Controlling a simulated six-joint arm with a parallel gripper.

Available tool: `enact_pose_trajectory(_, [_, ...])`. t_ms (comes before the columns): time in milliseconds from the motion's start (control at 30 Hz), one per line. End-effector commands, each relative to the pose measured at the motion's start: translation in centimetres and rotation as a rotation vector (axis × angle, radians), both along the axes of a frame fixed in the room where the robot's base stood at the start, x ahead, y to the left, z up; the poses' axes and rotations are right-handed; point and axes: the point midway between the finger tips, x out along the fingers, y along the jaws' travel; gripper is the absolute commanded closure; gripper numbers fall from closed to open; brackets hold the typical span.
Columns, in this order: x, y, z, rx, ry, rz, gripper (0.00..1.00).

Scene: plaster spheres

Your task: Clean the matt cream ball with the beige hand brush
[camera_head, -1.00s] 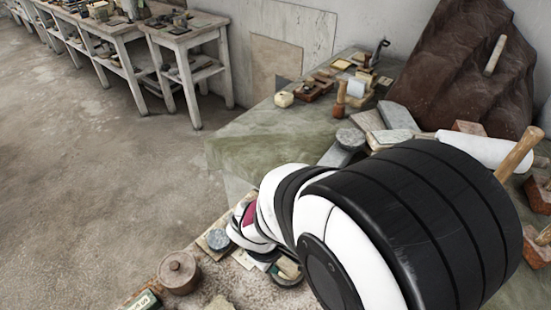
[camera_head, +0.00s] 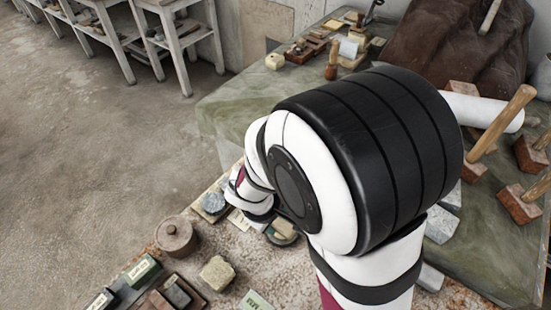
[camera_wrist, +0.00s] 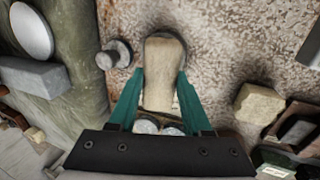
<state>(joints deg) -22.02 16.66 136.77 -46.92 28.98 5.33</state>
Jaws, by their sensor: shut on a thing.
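The beige hand brush (camera_wrist: 162,78) lies between the two teal fingers of my gripper (camera_wrist: 162,85) in the wrist view. My gripper is shut on it, above the speckled worktop, and a dark rim shows around the brush's far end. In the head view my own arm hides the gripper; a beige piece (camera_head: 284,228) shows beside the arm over a dark dish. A smooth pale rounded thing (camera_wrist: 30,32) at the upper left of the wrist view may be the matt cream ball, but I cannot tell for sure. No clear ball shows in the head view.
A lidded brown pot (camera_head: 176,236) and a rough yellowish block (camera_head: 217,273) stand on the speckled worktop. Dark boxes (camera_head: 140,271) lie at its front left. A grey block (camera_wrist: 35,77) is near the pale rounded thing. Wooden mallets (camera_head: 500,130) lie at the right.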

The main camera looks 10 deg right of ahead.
Motion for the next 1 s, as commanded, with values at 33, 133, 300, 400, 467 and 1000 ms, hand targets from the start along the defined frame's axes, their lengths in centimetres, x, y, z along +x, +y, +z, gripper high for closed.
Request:
enact_pose_trajectory(33, [0.0,0.0,-0.1,0.0,0.0,-0.001,1.0])
enact_pose_trajectory(133, [0.1,-0.1,-0.3,0.0,0.0,-0.001,1.0])
enact_pose_trajectory(300, [0.1,-0.2,-0.6,-0.001,0.0,-0.001,1.0])
enact_pose_trajectory(400, [0.1,-0.3,-0.6,-0.001,0.0,-0.001,1.0])
enact_pose_trajectory(467, [-0.2,-0.5,-0.5,-0.001,0.0,-0.002,1.0])
enact_pose_trajectory(1000, [-1.3,-1.7,-0.6,-0.001,-0.001,0.0,1.0])
